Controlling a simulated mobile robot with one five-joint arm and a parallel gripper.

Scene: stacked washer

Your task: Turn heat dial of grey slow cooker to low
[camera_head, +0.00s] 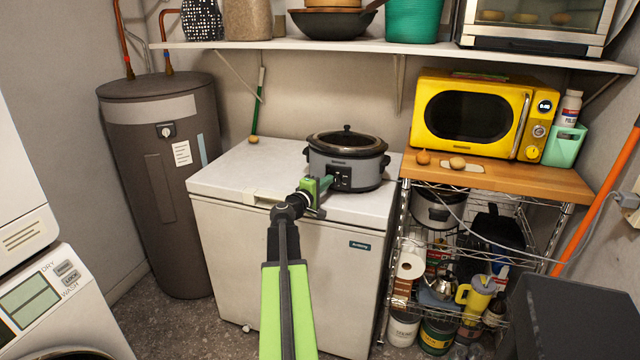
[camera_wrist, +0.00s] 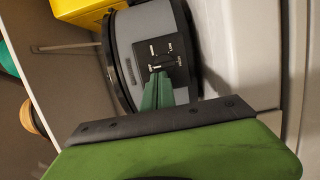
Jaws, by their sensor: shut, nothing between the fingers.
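The grey slow cooker (camera_head: 346,160) with a dark lid stands upright on the white chest freezer in the head view. Its black control panel (camera_head: 343,177) faces the front. In the wrist view the slow cooker (camera_wrist: 181,47) appears turned sideways, with the black panel (camera_wrist: 171,57) and pale markings in the middle. My gripper (camera_head: 329,182) is shut and empty, its green fingertips at the panel. In the wrist view the fingertips (camera_wrist: 158,77) cover the lower part of the panel and hide the dial. I cannot tell whether they touch it or where the dial points.
The white freezer (camera_head: 240,175) has free room left of the cooker. A yellow microwave (camera_head: 470,117) and small round items stand on the wooden-topped rack (camera_head: 500,178) at right. A loaded shelf (camera_head: 330,45) runs above. A dark water heater (camera_head: 160,190) stands at left.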

